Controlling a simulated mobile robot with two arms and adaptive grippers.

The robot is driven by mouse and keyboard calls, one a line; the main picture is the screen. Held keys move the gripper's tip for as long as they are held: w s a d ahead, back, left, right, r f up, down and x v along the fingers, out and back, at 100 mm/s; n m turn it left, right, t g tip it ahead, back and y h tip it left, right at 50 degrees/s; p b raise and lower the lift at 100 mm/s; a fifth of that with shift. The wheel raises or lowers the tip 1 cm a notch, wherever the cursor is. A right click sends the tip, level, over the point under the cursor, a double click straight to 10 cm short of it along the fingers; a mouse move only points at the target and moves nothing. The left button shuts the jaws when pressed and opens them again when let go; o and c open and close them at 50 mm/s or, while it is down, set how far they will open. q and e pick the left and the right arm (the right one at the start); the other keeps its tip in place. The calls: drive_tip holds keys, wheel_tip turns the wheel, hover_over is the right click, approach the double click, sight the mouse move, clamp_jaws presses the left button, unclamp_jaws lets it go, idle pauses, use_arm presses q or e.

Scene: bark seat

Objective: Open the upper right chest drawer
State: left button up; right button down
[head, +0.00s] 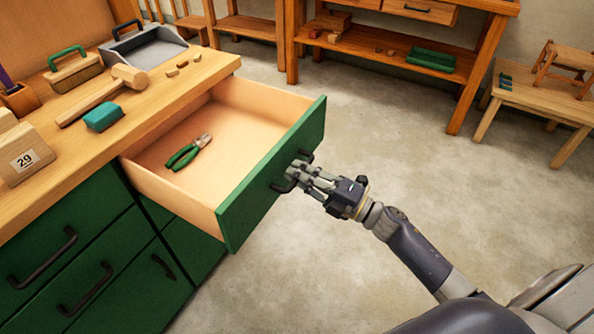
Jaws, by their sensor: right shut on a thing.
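The green chest (101,262) with a wooden top stands at the left in the head view. Its upper right drawer (272,180) is pulled well out, showing its pale wooden inside. Green-handled pliers (189,152) lie on the drawer floor. My right gripper (298,178) is shut on the dark handle (285,185) of this drawer front, with the fingers hiding part of the handle. My left gripper does not show.
On the chest top are a mallet (104,94), a green block (103,117), a brush (73,68), a dustpan (143,47) and a 29 calendar block (24,155). A wooden workbench (388,53) and low bench (540,98) stand behind. The concrete floor (390,130) between is clear.

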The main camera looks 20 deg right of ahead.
drive_tip(key=shift+f, duration=0.15)
drive_tip(key=c, duration=1.8)
unclamp_jaws()
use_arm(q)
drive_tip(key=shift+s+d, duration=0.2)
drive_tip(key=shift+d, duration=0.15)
use_arm(e)
drive_tip(key=shift+o, duration=0.6)
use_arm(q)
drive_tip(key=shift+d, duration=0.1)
use_arm(e)
drive_tip(key=v, duration=1.2)
